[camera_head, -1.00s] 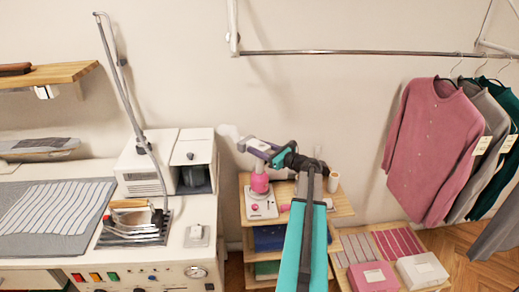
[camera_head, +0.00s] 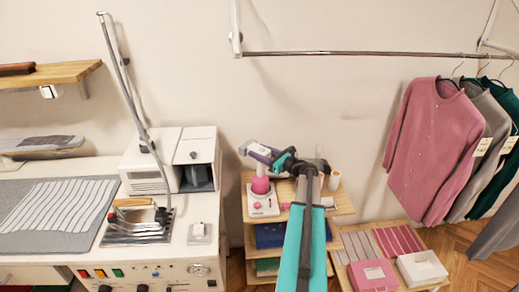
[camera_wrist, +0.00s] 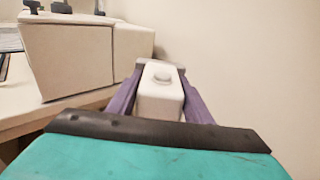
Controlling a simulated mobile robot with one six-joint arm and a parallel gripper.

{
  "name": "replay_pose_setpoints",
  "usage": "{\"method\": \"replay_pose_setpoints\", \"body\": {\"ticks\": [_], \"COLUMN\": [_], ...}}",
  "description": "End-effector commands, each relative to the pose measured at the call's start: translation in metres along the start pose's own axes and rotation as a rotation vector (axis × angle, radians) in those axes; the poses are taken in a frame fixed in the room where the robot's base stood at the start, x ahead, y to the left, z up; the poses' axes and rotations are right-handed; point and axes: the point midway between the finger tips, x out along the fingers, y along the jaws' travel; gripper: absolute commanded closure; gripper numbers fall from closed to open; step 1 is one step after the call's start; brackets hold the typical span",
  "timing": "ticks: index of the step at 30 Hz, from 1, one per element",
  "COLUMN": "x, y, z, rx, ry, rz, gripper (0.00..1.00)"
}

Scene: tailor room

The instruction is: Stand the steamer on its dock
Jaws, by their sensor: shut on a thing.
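The steamer has a pink lower part (camera_head: 261,187) and a white upper part. My gripper (camera_head: 261,153) is shut on its white body (camera_wrist: 160,100), which shows between the purple fingers in the wrist view. A round button sits on top of the body there. The dock (camera_head: 264,208) is a small white plate on the top shelf of a wooden stand. The pink part is upright directly over the dock. I cannot tell whether it touches or hovers slightly. The wrist view hides the pink part and the dock.
The wooden stand (camera_head: 343,204) also holds a white cup (camera_head: 334,180) and small pink items right of the dock. A white ironing station (camera_head: 205,270) stands close on the left, with a boxy machine (camera_head: 195,158). Garments hang on a rail at right, above boxes (camera_head: 421,268).

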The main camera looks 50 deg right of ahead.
Motion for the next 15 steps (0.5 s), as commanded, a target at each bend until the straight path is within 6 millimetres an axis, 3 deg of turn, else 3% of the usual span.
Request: {"method": "replay_pose_setpoints", "body": {"ticks": [11, 12, 15], "x": [-0.0001, -0.0002, -0.0002], "y": [-0.0002, -0.0001, -0.0001], "z": [0.0009, -0.0015, -0.0013], "rx": [0.0, 0.0, 0.0], "ry": [-0.005, 0.0, 0.0], "rz": [0.0, 0.0, 0.0], "gripper": [1.0, 0.49, 0.35]}}
